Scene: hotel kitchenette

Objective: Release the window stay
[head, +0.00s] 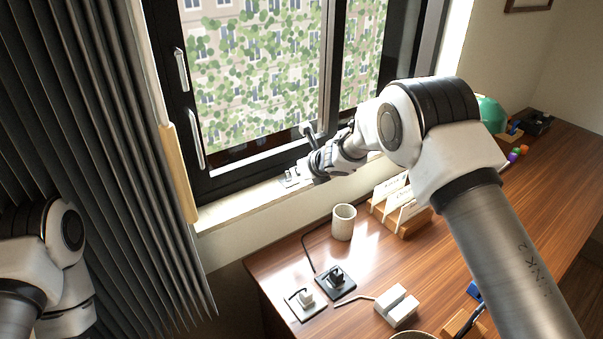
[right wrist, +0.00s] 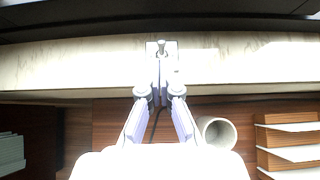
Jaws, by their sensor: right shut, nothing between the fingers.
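The window (head: 260,80) has a dark frame and stands above a pale sill. The window stay shows only as a small metal plate with a peg on the sill (head: 291,178); in the right wrist view the plate and its rounded peg (right wrist: 161,48) lie just beyond the fingertips. My right gripper (head: 302,174) is low over the sill, its fingers closed together and empty. In the right wrist view its fingertips (right wrist: 161,72) point at the peg; I cannot tell whether they touch it. My left arm is at the lower left, its gripper out of view.
Two light handles (head: 181,70) are on the left frame, beside a dark curtain (head: 90,140). Below the sill, a wooden desk (head: 285,255) holds a cup (head: 344,222), a card holder (head: 400,215), two small plates with plugs (head: 335,281) and white blocks (head: 397,305).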

